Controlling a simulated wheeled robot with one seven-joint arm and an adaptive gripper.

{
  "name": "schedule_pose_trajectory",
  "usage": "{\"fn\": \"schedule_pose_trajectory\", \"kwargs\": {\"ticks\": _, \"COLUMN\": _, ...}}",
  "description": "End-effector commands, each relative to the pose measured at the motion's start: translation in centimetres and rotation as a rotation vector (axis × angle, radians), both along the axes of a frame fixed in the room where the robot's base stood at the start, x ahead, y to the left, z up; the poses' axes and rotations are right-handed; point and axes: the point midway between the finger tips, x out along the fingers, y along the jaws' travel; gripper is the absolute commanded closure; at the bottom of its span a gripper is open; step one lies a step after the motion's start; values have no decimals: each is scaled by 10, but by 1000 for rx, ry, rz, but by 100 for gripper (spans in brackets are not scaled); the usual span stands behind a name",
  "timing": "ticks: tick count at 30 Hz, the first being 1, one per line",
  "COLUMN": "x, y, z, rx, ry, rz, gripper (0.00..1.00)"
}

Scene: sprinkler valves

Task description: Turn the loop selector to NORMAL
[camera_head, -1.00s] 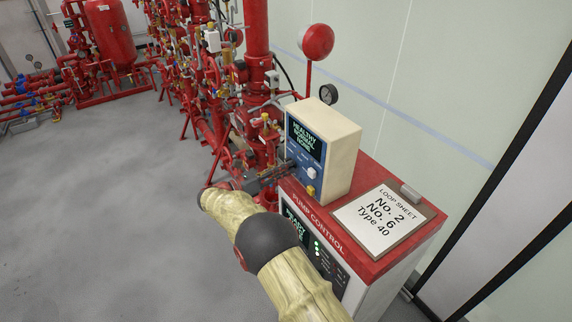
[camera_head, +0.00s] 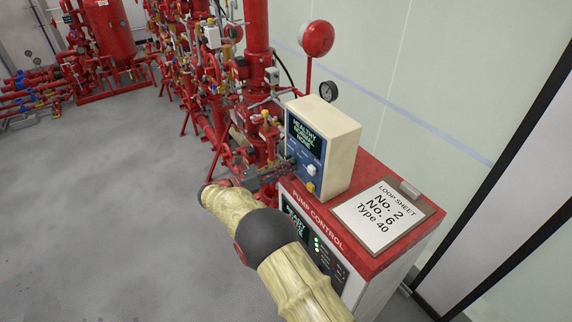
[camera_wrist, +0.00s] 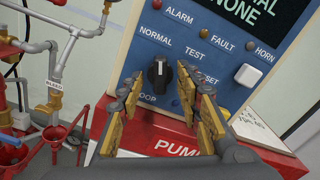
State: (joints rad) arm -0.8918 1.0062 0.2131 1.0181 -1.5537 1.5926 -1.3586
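The loop selector (camera_wrist: 159,73) is a black knob with a white mark on the blue panel (camera_wrist: 133,68) in the wrist view. NORMAL is printed above it, TEST to its upper right, and a partly covered label ending in SET to its right. The white mark points roughly up, toward NORMAL.
A white button (camera_wrist: 247,75) sits right of the knob. The box stands on the red-topped pump control cabinet (camera_head: 375,262), beside a loop sheet clipboard (camera_head: 345,213). Red pipes and valves (camera_head: 215,95) crowd behind. The floor (camera_head: 90,200) at left is clear.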

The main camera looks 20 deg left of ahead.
Motion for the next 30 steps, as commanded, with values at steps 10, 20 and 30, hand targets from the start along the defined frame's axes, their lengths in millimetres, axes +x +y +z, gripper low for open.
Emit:
{"fn": "schedule_pose_trajectory", "kwargs": {"ticks": 10, "x": -9, "y": 8, "z": 0, "rx": 0, "ry": -1, "rz": 1, "gripper": 65}}
{"fn": "schedule_pose_trajectory", "kwargs": {"ticks": 20, "x": -32, "y": 27, "z": 0, "rx": 1, "ry": 0, "rz": 1, "gripper": 65}}
{"fn": "schedule_pose_trajectory", "kwargs": {"ticks": 30, "x": -46, "y": 39, "z": 0, "rx": 1, "ry": -1, "rz": 0, "gripper": 65}}
